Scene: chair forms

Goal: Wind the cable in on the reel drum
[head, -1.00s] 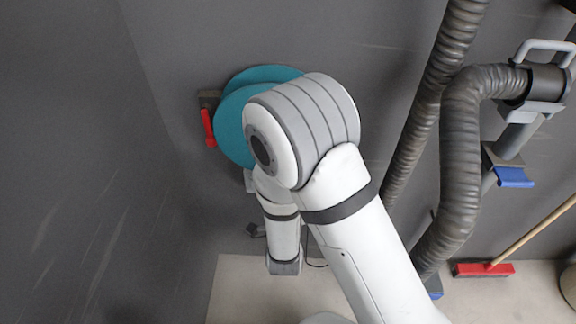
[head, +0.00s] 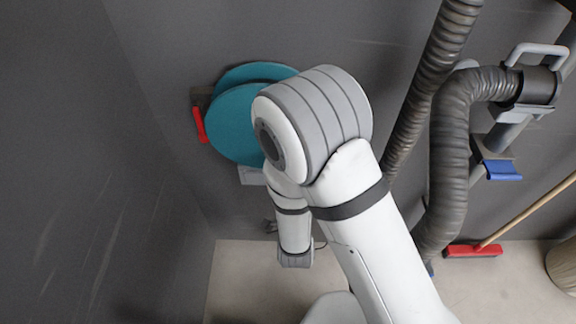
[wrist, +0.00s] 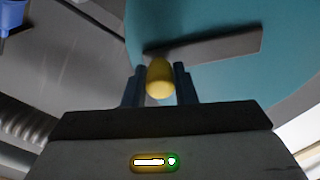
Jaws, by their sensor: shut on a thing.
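The reel drum (head: 232,125) is a teal round disc pair on the grey wall, partly hidden behind my arm in the head view. It also fills the top of the wrist view (wrist: 285,75). In the wrist view, my gripper (wrist: 160,82) is shut on a yellow knob (wrist: 159,76), with a dark finger on each side. A grey flat bar (wrist: 215,48) lies across the teal disc just beyond the knob. My gripper is hidden behind my arm in the head view. The cable cannot be clearly made out.
A red lever (head: 199,125) is at the drum's left edge. A thick ribbed hose (head: 447,165) hangs at the right, with a blue-handled fitting (head: 502,170) beside it. A red broom (head: 472,251) stands on the floor at the right. The left wall is bare.

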